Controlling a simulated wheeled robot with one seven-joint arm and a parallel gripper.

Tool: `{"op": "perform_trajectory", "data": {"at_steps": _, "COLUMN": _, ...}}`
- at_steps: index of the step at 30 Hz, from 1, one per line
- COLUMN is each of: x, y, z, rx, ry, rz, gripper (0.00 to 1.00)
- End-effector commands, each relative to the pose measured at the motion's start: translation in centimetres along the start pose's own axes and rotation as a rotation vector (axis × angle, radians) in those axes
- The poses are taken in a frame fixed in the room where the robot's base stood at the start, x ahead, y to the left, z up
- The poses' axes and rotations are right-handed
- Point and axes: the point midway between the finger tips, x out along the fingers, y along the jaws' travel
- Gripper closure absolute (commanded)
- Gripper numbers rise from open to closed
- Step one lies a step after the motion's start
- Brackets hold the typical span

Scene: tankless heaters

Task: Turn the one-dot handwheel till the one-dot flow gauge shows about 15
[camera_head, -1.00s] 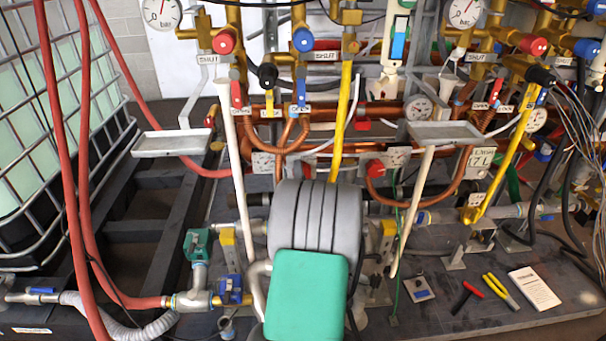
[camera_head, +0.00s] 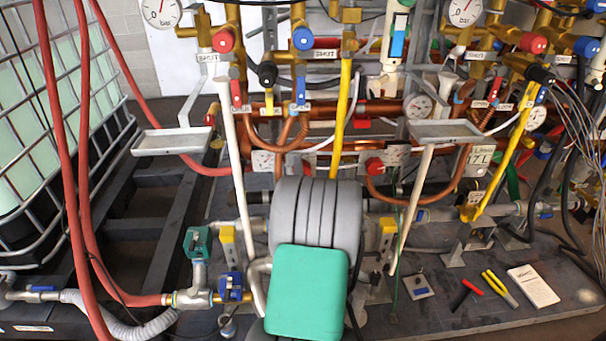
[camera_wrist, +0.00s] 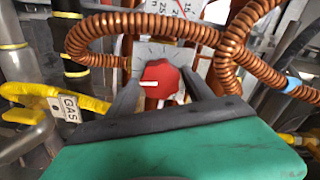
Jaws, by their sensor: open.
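In the wrist view a red handwheel (camera_wrist: 160,80) with a white pointer mark, pointing left, sits in front of a grey plate with tick marks (camera_wrist: 150,51). My gripper (camera_wrist: 163,90) is open, with one dark finger on each side of this handwheel. I cannot tell whether the fingers touch it. In the head view my own arm hides the gripper. Another red handwheel (camera_head: 375,166) stands right of my arm, beside a small gauge (camera_head: 397,155). No dot marks are readable.
Ribbed copper pipes (camera_wrist: 140,25) arch close above and right of my fingers. A yellow pipe with a GAS tag (camera_wrist: 69,106) lies at left.

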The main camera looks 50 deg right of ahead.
Motion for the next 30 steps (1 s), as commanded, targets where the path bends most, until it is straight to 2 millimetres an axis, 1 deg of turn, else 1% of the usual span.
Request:
{"op": "perform_trajectory", "data": {"at_steps": 2, "x": -0.2, "y": -0.1, "z": 0.0, "rx": 0.001, "ry": 0.000, "rz": -0.001, "gripper": 0.39}}
{"op": "perform_trajectory", "data": {"at_steps": 5, "x": -1.4, "y": -0.1, "z": -0.1, "rx": 0.000, "ry": 0.001, "rz": 0.000, "gripper": 0.39}}
{"op": "perform_trajectory", "data": {"at_steps": 12, "x": -6.3, "y": 0.1, "z": -0.1, "rx": 0.001, "ry": 0.003, "rz": 0.000, "gripper": 0.39}}
{"op": "perform_trajectory", "data": {"at_steps": 15, "x": -7.4, "y": 0.1, "z": -0.1, "rx": 0.001, "ry": 0.002, "rz": 0.001, "gripper": 0.39}}
{"op": "perform_trajectory", "data": {"at_steps": 18, "x": -7.9, "y": 0.1, "z": 0.0, "rx": 0.000, "ry": 0.001, "rz": 0.001, "gripper": 0.39}}
{"op": "perform_trajectory", "data": {"at_steps": 27, "x": -7.8, "y": 0.0, "z": 0.0, "rx": 0.000, "ry": 0.000, "rz": 0.000, "gripper": 0.39}}
{"op": "perform_trajectory", "data": {"at_steps": 29, "x": -7.8, "y": -0.4, "z": 0.2, "rx": -0.006, "ry": -0.010, "rz": 0.000, "gripper": 0.39}}
{"op": "perform_trajectory", "data": {"at_steps": 30, "x": -7.7, "y": -1.2, "z": 0.8, "rx": -0.019, "ry": -0.032, "rz": 0.001, "gripper": 0.39}}
